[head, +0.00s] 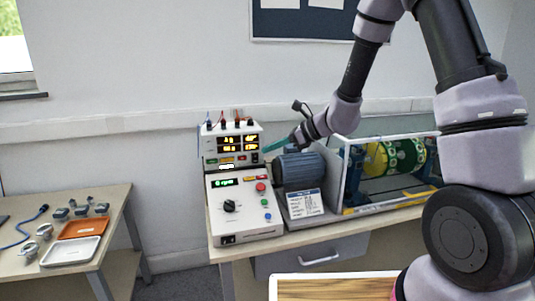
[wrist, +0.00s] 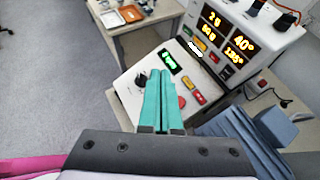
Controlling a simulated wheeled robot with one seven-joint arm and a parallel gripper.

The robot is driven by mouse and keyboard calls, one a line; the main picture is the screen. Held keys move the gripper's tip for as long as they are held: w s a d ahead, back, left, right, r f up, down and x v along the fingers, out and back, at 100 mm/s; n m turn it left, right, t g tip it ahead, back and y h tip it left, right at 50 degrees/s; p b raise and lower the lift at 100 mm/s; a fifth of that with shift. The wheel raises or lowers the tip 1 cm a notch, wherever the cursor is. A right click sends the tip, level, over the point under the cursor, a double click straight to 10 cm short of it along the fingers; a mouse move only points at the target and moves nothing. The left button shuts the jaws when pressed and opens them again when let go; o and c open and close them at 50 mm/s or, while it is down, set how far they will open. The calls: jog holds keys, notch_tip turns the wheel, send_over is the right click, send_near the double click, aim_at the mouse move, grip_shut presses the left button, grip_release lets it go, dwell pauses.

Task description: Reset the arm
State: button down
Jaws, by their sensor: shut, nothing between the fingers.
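My gripper (head: 270,147) shows teal fingers near the upper display box in the head view, above and left of the blue-grey motor. In the wrist view my gripper (wrist: 161,101) has its two teal fingers side by side, shut and empty. They hang over the sloped control panel (head: 243,212), covering part of its face. The panel has a green display, a black knob and red, green and blue buttons. The display box (head: 232,143) with lit amber digits stands behind it. My arm reaches in from the right of the head view.
The motor (head: 300,169) and a clear-sided enclosure (head: 350,180) with a green and yellow drum stand right of the panel. A side table on the left holds an orange tray (head: 83,228), a white tray (head: 70,251) and small parts. Floor shows between the tables.

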jog(key=s+d+r+n+h, duration=0.1)
jog(key=s+d+r+n, duration=0.35)
jog(key=s+r, duration=0.2)
jog(key=s+d+r+n+h, duration=0.1)
jog(key=s+d+r+n, duration=0.4)
jog(key=r, duration=0.3)
jog(key=s+d+r+n+t+h, duration=0.1)
jog(key=s+d+r+n+h, duration=0.2)
jog(key=d, duration=0.4)
jog(key=s+d+r+n+t+h, duration=0.2)
jog(key=s+d+r+n+h, duration=0.1)
jog(key=s+d, duration=0.4)
jog(key=shift+s+d+r+n+h, duration=0.35)
jog(key=shift+s+n+h, duration=0.3)
jog(key=shift+n, duration=0.4)
jog(key=shift+w+f, duration=0.1)
